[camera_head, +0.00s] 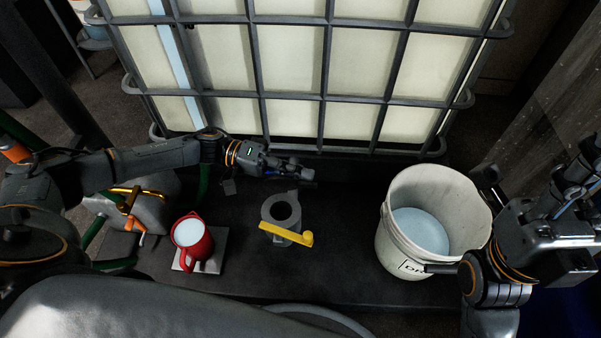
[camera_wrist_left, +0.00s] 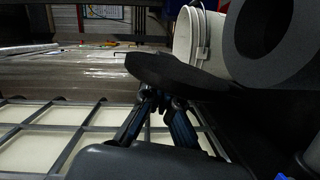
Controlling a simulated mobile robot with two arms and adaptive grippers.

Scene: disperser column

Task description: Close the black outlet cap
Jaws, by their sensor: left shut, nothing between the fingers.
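The black outlet cap (camera_wrist_left: 178,74) shows in the left wrist view as a dark round disc, tilted and apart from the mouth of the grey outlet (camera_wrist_left: 268,38). In the head view the outlet (camera_head: 270,212) is a grey ring with a dark open mouth and a yellow handle (camera_head: 286,235); I cannot clearly make out the cap there. My left gripper (camera_head: 304,173) is shut and empty just behind the outlet. In the wrist view its fingertips (camera_wrist_left: 160,96) are close to the cap's underside; I cannot tell whether they touch. My right arm is at the right; its finger state is unclear.
A large caged white tank (camera_head: 292,56) stands behind the outlet. A white bucket (camera_head: 390,240) with pale blue liquid is to the right. A red jug (camera_head: 208,246) stands on a small plate (camera_head: 220,250) to the left. Dark platform surface is free between jug and outlet.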

